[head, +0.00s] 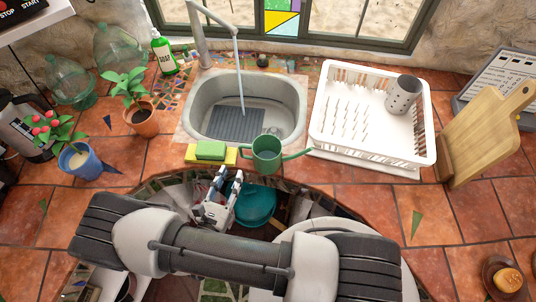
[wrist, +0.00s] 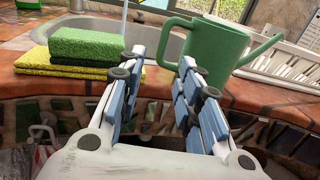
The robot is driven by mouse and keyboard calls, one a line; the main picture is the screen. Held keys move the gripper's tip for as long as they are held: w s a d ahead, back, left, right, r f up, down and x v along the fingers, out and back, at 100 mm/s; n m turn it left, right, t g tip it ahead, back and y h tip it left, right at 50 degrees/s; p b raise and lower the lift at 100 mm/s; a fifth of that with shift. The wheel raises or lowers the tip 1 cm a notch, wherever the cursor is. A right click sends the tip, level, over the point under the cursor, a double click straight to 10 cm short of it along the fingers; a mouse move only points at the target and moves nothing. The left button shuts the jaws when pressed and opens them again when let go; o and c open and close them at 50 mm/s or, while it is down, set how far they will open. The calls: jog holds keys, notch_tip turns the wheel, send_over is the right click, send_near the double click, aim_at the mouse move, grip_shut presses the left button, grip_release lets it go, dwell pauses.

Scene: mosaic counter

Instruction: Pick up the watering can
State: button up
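The green watering can (head: 267,157) stands upright on the tiled counter's front edge, just before the sink, its spout pointing right. In the wrist view the watering can (wrist: 218,55) is ahead and to the right, with its loop handle at the left. My gripper (head: 231,176) is below and left of the can, in front of the counter edge. In the wrist view my gripper (wrist: 163,58) is open and empty. The can's handle appears beyond the gap between the fingertips; I cannot tell the exact distance. The right finger overlaps part of the can's lower left.
A green sponge (head: 211,150) on a yellow cloth (head: 232,160) lies close left of the can. The sink (head: 289,101) with running water is behind. A white dish rack (head: 371,158) stands to the right. A teal bowl-like object (head: 258,205) is below the counter edge.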

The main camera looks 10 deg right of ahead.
aim_at(241, 153)
jog(key=x, duration=0.4)
jog(key=r+x, duration=0.1)
jog(key=x, duration=0.2)
jog(key=shift+d, duration=0.1)
jog(key=shift+w+d, duration=0.2)
jog(key=shift+w, duration=0.15)
jog(key=shift+c, duration=0.4)
grip_shut()
